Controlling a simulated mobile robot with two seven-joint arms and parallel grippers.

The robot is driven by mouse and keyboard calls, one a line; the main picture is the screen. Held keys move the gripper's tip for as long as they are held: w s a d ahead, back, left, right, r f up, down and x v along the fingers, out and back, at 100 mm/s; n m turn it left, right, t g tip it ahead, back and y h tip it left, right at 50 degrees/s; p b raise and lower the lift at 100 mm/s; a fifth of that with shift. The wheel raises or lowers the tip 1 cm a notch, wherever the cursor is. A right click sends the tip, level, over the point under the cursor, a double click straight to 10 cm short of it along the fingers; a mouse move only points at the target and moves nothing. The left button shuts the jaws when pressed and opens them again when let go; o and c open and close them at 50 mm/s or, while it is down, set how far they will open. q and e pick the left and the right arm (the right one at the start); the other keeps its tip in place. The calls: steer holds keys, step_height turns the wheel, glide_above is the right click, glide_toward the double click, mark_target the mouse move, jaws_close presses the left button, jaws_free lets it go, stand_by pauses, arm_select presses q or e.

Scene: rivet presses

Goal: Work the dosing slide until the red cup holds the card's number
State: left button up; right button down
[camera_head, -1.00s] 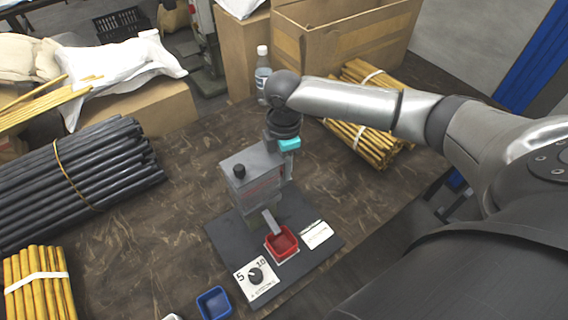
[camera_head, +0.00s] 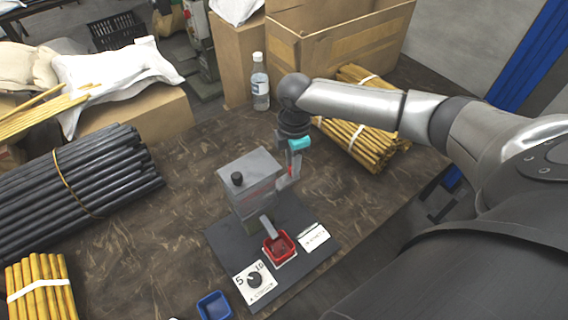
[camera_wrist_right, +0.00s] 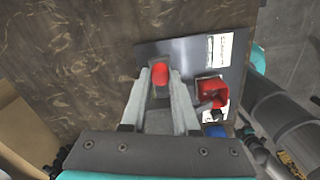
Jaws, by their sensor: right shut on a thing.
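The grey dosing box (camera_head: 250,182) stands on a dark base plate (camera_head: 222,241), with a black knob on top and a chute at its front. The red cup (camera_head: 279,247) sits under the chute; its contents are too small to tell. It also shows in the right wrist view (camera_wrist_right: 213,91). A white card (camera_head: 313,238) lies right of the cup; its writing is unreadable. My right gripper (camera_head: 292,172) is at the box's right side. In the wrist view its fingers (camera_wrist_right: 160,78) are shut on the slide's red knob (camera_wrist_right: 160,74). My left gripper is out of view.
A dial plate (camera_head: 254,282) marked 5 and 10 is at the front of the base. A blue cup (camera_head: 214,306) stands left of it. Yellow rods (camera_head: 352,144), a bottle (camera_head: 260,82) and black rods (camera_head: 75,190) surround the box. Bare table lies left of the box.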

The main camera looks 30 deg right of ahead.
steer(key=shift+d, duration=0.25)
steer(key=c, duration=0.9)
jaws_free()
steer(key=shift+r, duration=0.1)
step_height(320, 180, up, 15)
steer(key=p, duration=0.3)
